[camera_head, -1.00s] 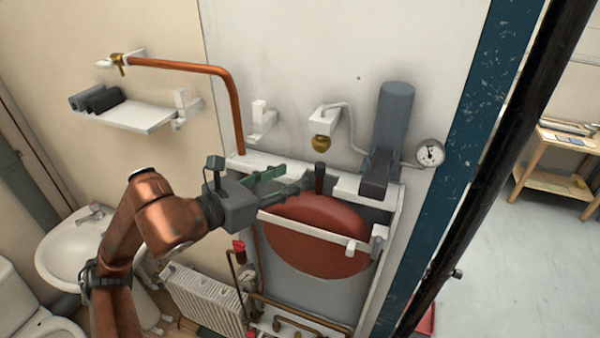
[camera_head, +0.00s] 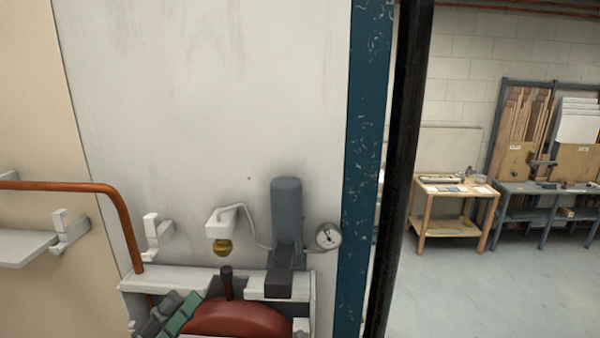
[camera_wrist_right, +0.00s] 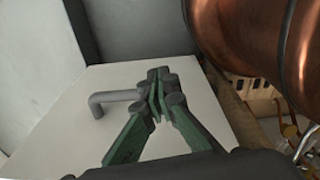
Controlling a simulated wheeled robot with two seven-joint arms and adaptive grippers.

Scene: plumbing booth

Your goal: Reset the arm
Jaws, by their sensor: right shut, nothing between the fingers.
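My left gripper (camera_head: 180,308) shows only in part at the bottom of the head view, its green and dark fingers angled up to the right beside a red rounded vessel (camera_head: 238,318). The frame's lower edge cuts off the rest of my left arm, and I cannot tell how far apart the fingers are. My right gripper (camera_wrist_right: 158,88) is outside the head view. In the right wrist view its green fingers meet at their dark tips, shut and empty. A pale flat surface with a grey bent handle or pipe (camera_wrist_right: 115,100) lies beyond them.
A white frame (camera_head: 180,278) surrounds the vessel. Above it are a grey cylinder (camera_head: 287,215), a gauge (camera_head: 328,237), a brass fitting (camera_head: 221,247) and a copper pipe (camera_head: 110,195). A dark post (camera_head: 400,170) stands right. Copper-coloured bodywork (camera_wrist_right: 255,40) fills the wrist view's upper right.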

